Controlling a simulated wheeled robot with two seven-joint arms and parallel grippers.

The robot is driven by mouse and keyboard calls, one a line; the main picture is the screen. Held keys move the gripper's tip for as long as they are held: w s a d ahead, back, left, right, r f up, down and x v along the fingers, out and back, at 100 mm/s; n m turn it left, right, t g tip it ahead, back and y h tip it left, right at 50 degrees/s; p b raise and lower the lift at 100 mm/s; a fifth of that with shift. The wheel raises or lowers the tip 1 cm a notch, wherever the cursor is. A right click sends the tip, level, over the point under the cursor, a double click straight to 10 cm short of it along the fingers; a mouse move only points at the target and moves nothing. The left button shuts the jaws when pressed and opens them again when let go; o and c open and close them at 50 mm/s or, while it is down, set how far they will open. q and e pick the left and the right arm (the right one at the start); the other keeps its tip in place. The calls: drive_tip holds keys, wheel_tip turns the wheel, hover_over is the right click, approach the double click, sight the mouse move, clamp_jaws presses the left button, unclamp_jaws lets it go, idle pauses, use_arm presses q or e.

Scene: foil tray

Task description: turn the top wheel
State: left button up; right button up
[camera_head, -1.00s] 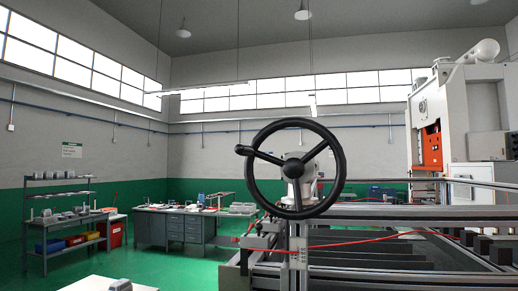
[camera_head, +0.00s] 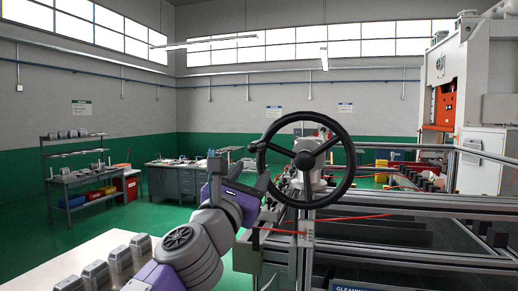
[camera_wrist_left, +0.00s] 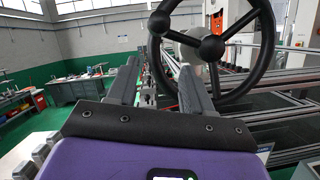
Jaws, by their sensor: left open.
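The top wheel (camera_head: 304,161) is a black three-spoke handwheel, upright on a pale housing above a metal frame. Its handle (camera_head: 257,147) sticks out at the left of the rim. My left gripper (camera_head: 240,172) is open and empty, just left of the wheel and slightly below the handle. In the left wrist view the two fingers of the left gripper (camera_wrist_left: 160,86) point forward, and the wheel (camera_wrist_left: 211,47) stands ahead to the right. The gap between fingers and handle is hard to judge. My right gripper is in neither view.
A pale table (camera_head: 90,254) with several grey parts (camera_head: 95,272) is at the front left. The rail frame (camera_head: 420,214) with a red cable fills the right side. Workbenches (camera_head: 178,182) and a shelf (camera_head: 75,170) stand far back on green floor.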

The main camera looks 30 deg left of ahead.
sight(259, 143)
use_arm(q)
drive_tip(key=shift+n+t, duration=0.4)
drive_tip(key=r, duration=0.1)
drive_tip(key=s+r, duration=0.1)
drive_tip(key=r, duration=0.2)
drive_tip(key=shift+s+d, duration=0.3)
drive_tip(key=shift+s, duration=0.1)
drive_tip(key=shift+p+x, duration=1.3)
drive_tip(key=shift+x, duration=2.05)
drive_tip(key=shift+w+f, duration=0.1)
drive_tip(key=shift+f, duration=0.05)
drive_tip(key=shift+c, duration=0.5)
clamp_jaws()
